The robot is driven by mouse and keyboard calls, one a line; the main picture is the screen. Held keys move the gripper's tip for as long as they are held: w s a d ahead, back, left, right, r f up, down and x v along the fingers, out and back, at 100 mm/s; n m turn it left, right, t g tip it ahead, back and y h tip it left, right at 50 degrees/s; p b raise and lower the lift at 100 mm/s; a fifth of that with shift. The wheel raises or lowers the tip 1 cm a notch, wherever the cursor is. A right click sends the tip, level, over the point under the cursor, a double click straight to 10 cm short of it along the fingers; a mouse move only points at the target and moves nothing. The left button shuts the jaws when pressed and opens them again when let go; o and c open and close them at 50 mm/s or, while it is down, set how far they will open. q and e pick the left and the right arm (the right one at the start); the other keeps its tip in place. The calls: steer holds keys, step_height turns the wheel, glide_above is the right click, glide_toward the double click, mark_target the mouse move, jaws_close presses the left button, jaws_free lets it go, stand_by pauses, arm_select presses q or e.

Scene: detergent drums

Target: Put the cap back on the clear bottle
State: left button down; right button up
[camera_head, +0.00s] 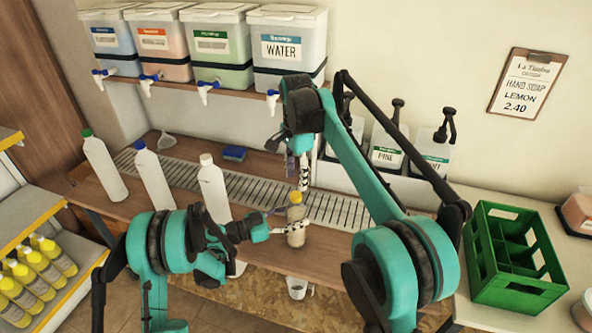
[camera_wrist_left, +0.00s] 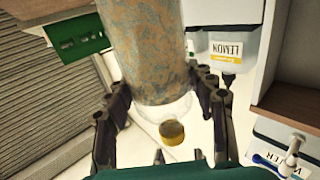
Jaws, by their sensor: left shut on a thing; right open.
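The clear bottle (camera_head: 296,229) stands upright at the wooden counter's front edge, and the woodgrain shows through its wall. It fills the middle of the left wrist view (camera_wrist_left: 150,50), upside down there. The yellow cap (camera_head: 295,197) is at its neck, and it also shows in the left wrist view (camera_wrist_left: 172,132); I cannot tell whether it is fully seated. My left gripper (camera_head: 290,228) is shut around the bottle's body, its fingers on both sides (camera_wrist_left: 165,105). My right gripper (camera_head: 303,183) points down just above the cap, open, and seems apart from it.
Several white bottles stand on the counter at left; one (camera_head: 214,187) is close to my left arm. A drip grate (camera_head: 255,196) lies behind. A green crate (camera_head: 485,290) is at right. Drums (camera_head: 290,45) with taps stand on the upper shelf. A blue sponge (camera_head: 233,153) lies behind.

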mark_target(296, 195)
steer(key=n, duration=0.7)
steer(key=shift+r+n, duration=0.3)
steer(key=n, duration=0.4)
steer(key=shift+r+n, duration=0.2)
steer(key=shift+n, duration=0.1)
steer(key=n, duration=0.4)
steer(key=shift+r, duration=0.15)
steer(key=n, duration=0.5)
steer(key=shift+r+n, duration=0.2)
steer(key=shift+n, duration=0.1)
steer(key=shift+f, duration=4)
steer(key=shift+c, duration=0.3)
jaws_close()
